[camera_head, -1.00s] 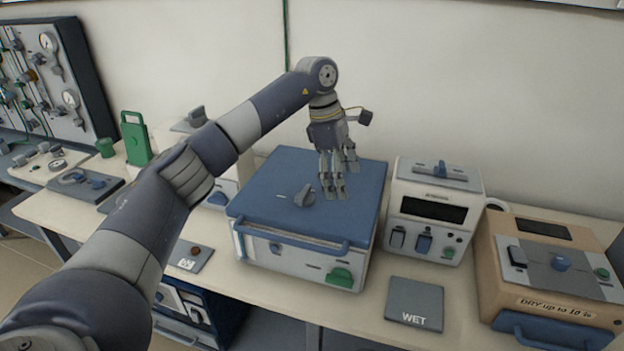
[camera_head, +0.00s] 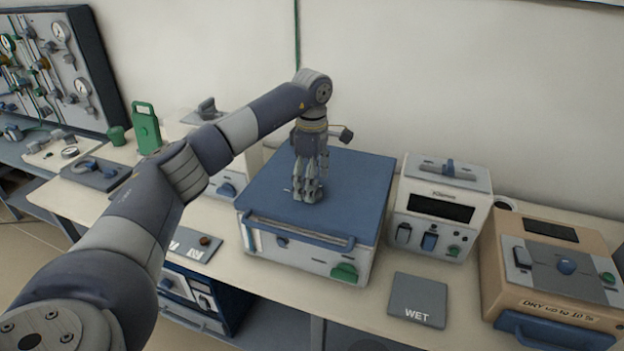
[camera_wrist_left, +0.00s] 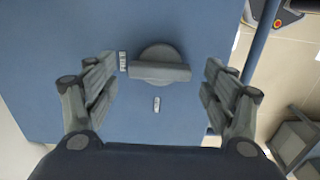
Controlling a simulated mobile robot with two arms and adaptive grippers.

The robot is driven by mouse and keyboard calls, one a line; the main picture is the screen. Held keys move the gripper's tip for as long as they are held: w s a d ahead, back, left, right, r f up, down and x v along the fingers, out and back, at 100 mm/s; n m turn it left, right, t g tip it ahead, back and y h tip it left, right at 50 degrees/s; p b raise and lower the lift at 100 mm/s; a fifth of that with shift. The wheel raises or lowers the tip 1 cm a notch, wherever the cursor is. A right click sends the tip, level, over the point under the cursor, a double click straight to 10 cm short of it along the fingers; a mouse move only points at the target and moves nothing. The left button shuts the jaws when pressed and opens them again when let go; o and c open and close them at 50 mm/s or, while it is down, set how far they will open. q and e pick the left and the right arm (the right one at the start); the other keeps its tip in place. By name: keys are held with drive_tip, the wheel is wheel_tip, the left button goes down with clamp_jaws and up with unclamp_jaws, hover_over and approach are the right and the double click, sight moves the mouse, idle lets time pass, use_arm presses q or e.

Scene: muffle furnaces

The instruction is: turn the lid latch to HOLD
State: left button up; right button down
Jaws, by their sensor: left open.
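The lid latch shows in the left wrist view as a round grey knob with a raised bar (camera_wrist_left: 160,71) across it. The bar lies crosswise in that view, its left end by one small white label (camera_wrist_left: 122,61); another label (camera_wrist_left: 157,104) sits below the knob. I cannot read the labels surely. The latch is on the blue lid (camera_head: 350,185) of the middle furnace (camera_head: 300,253). My left gripper (camera_head: 307,197) points down over the latch and mostly hides it in the head view. Its fingers (camera_wrist_left: 160,90) are open, one on each side of the bar, apart from it. My right gripper is not in view.
A white instrument (camera_head: 440,207) and a tan furnace (camera_head: 550,275) stand to the right. A grey WET plate (camera_head: 417,300) lies in front. A green-handled piece (camera_head: 146,128) and a gauge panel (camera_head: 60,70) are at the left. The rest of the lid is clear.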

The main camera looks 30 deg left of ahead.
use_arm(q)
drive_tip(key=shift+f, duration=0.35)
drive_tip(key=c, duration=1.1)
drive_tip(key=shift+o, duration=0.3)
